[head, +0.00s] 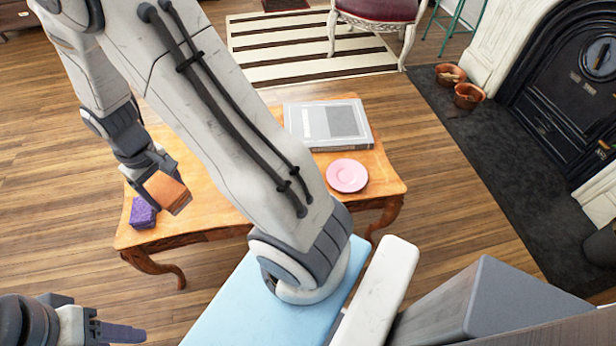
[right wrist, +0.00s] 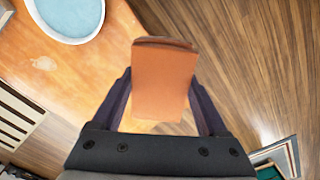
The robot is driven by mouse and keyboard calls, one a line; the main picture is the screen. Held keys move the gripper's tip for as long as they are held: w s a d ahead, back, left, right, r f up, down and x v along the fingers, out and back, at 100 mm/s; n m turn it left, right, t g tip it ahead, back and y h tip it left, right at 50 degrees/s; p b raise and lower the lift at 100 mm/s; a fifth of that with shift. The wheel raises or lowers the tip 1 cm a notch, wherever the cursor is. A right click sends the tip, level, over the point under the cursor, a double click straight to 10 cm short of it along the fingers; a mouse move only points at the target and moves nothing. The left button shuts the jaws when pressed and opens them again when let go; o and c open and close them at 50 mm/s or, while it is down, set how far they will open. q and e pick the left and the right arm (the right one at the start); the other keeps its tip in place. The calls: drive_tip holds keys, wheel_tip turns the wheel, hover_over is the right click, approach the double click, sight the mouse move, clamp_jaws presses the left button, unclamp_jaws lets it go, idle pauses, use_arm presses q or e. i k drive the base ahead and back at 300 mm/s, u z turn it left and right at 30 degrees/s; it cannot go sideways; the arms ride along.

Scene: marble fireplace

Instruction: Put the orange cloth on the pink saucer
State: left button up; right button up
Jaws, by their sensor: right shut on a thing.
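The orange cloth (head: 165,189) is a small folded block held between the fingers of my right gripper (head: 168,197), above the left end of the wooden table. In the right wrist view the cloth (right wrist: 163,82) sits between both fingers of the right gripper (right wrist: 163,100). The pink saucer (head: 347,175) lies on the right part of the table, and its visible top is empty. The right gripper is well to the left of it. My left gripper (head: 120,333) shows at the bottom left, away from the table; its finger opening is not clear.
A purple block (head: 143,213) lies at the table's left edge. A grey book (head: 330,125) lies behind the saucer. A bowl with a blue inside (right wrist: 70,14) stands on the table (right wrist: 85,75) in the right wrist view. My right arm hides the table's middle in the head view.

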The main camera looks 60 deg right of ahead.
sight(348, 175)
drive_tip(key=u, duration=1.1)
drive_tip(key=i, duration=1.05)
drive_tip(key=z, duration=2.8)
